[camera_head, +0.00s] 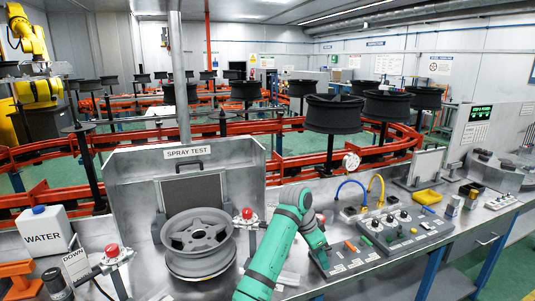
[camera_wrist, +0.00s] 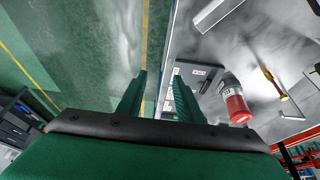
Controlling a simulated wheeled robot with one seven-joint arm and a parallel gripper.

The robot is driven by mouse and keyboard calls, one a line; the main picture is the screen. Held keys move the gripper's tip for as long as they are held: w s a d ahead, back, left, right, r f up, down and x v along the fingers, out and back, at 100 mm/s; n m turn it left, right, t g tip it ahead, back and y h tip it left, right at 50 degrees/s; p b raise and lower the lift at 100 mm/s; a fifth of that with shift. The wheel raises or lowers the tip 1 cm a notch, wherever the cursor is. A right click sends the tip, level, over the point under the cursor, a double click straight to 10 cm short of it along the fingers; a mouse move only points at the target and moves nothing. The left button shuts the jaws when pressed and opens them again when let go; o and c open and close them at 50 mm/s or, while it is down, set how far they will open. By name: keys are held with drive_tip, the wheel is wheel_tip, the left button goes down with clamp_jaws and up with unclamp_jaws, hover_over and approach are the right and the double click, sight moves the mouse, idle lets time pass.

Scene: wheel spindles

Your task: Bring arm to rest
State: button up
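My green arm (camera_head: 278,245) rises from the bottom of the head view and bends over the front of the metal workbench, right of the spray-test box. The fingers of my gripper cannot be made out clearly there. In the wrist view my gripper (camera_wrist: 158,85) has its two green fingers apart, with nothing between them. They lie over the bench's front edge, with green floor on the left and bench top on the right. A red button on a grey body (camera_wrist: 237,105) is right of the fingers, apart from them.
A wheel (camera_head: 197,238) lies in the spray-test box (camera_head: 245,165), left of my arm. A white water container (camera_head: 42,235) stands left. A yellow-handled tool (camera_wrist: 267,74) lies on the bench.

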drive_tip(key=s+d+f+n+t+h, duration=0.25)
drive_tip(key=d+f, duration=0.25)
drive_tip(key=f, duration=0.4)
drive_tip(key=s+d+f+n+t+h, duration=0.1)
drive_tip(key=s+d+f, duration=0.3)
drive_tip(key=f, duration=0.6)
drive_tip(key=s+a+f+n+t, duration=0.3)
drive_tip(key=s+f+n+t, duration=0.3)
drive_tip(key=s+f, duration=0.6)
drive_tip(key=s+a+n+t+y, duration=0.1)
drive_tip(key=s+a+n+y, duration=0.1)
drive_tip(key=s+a, duration=0.35)
drive_tip(key=s+a+r+n+y, duration=0.1)
drive_tip(key=s+a, duration=0.2)
drive_tip(key=s, duration=0.6)
drive_tip(key=s+a+n+t+y, duration=0.1)
drive_tip(key=s+a+n+y, duration=0.1)
drive_tip(key=s+a, duration=0.35)
drive_tip(key=s+a+r+t+y, duration=0.1)
drive_tip(key=s+a+r, duration=0.3)
drive_tip(key=s+r, duration=0.3)
drive_tip(key=s+a+r+t+y, duration=0.1)
drive_tip(key=s+a+r, duration=0.3)
drive_tip(key=s+r, duration=0.4)
drive_tip(key=s+y, duration=0.1)
drive_tip(key=s, duration=0.2)
drive_tip(key=shift+s+a, duration=0.2)
drive_tip(key=shift+a, duration=0.15)
